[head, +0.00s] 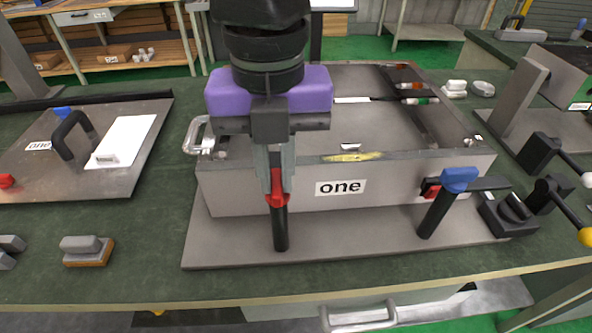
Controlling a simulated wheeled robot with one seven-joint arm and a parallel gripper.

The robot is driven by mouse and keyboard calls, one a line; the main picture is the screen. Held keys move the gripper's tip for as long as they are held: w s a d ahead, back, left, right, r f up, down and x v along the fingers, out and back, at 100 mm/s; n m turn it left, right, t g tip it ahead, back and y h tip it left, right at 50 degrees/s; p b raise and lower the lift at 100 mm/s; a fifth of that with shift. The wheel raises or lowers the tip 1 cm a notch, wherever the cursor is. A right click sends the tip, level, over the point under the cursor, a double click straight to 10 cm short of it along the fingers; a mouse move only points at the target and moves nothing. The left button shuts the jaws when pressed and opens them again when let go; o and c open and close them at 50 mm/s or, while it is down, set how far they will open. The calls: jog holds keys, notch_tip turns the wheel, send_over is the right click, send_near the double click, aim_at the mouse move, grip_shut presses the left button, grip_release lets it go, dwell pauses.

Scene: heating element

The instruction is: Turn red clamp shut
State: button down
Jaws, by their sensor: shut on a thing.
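My gripper (276,180) comes down from above at the front left of the grey metal box labelled "one" (250,194). Its fingers are shut on the red clamp (278,197), around its red upper part. The clamp's black handle (280,230) hangs down below the fingers in front of the box. The purple gripper body hides part of the box top and whatever lies behind the clamp. A blue clamp (457,180) with a black handle tilted down to the left stands at the box's front right.
The box stands on a grey base plate (340,244) on the green worktable (150,270). A plate with a black handle (70,137) lies at left, and a grey-and-brown block (87,250) at front left. Black clamps (540,205) with lever arms stand at right.

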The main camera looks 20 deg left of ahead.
aim_at(276, 181)
dwell(0.3)
jog(key=c, duration=1.4)
grip_release()
jog(key=shift+c, duration=0.2)
notch_tip(276, 181, up, 8)
jog(key=shift+f+p, duration=0.1)
jog(key=shift+p, duration=0.25)
